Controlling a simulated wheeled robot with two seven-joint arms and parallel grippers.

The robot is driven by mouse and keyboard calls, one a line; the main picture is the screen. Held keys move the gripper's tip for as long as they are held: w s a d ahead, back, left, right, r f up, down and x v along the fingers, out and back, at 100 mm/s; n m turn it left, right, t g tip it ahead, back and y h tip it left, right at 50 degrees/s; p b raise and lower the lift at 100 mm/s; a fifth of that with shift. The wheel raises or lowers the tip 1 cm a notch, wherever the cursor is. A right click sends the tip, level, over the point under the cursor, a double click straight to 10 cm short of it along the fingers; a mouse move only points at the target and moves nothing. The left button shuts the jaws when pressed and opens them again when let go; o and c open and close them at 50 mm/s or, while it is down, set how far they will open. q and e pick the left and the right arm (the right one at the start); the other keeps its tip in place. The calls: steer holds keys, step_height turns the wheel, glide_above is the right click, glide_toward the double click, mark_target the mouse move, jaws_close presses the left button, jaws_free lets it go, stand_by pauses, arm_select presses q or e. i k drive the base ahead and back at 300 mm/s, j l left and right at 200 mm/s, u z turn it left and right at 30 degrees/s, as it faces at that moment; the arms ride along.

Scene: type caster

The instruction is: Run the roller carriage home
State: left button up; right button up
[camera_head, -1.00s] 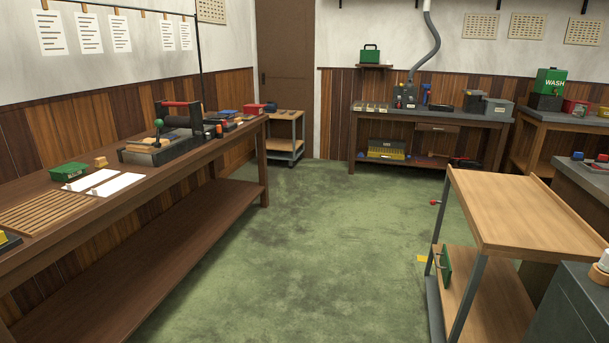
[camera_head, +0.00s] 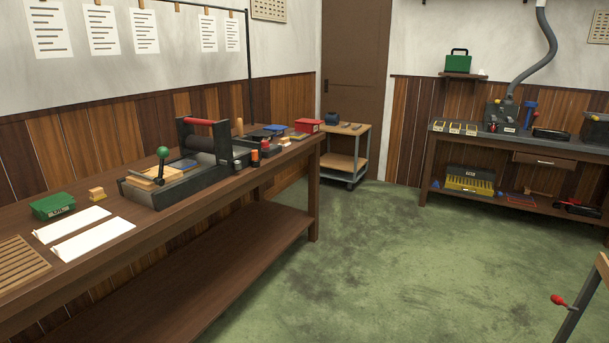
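The roller carriage, a dark roller with a red handle bar (camera_head: 201,128), sits on a dark press bed (camera_head: 165,192) on the long wooden bench at the left. The roller stands toward the far part of the bed. A lever with a green ball knob (camera_head: 163,153) rises at the bed's near end, beside a light wooden block (camera_head: 152,178). Neither of my grippers shows in the head view.
The long bench (camera_head: 100,278) runs along the left wall, with white paper sheets (camera_head: 93,233), a green box (camera_head: 52,206) and a slatted wooden rack (camera_head: 17,267) on it. A small cart (camera_head: 345,154) stands beyond its far end. The green floor (camera_head: 390,262) in the middle is clear. A red-knobbed handle (camera_head: 559,300) juts in at lower right.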

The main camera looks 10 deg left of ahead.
mark_target(219, 146)
steer(key=i+u, duration=0.3)
steer(key=i, duration=0.25)
steer(key=i+l+u, duration=0.2)
steer(key=i+u, duration=0.15)
steer(key=i, duration=0.15)
steer(key=i+l+u, duration=0.3)
steer(key=i, duration=0.2)
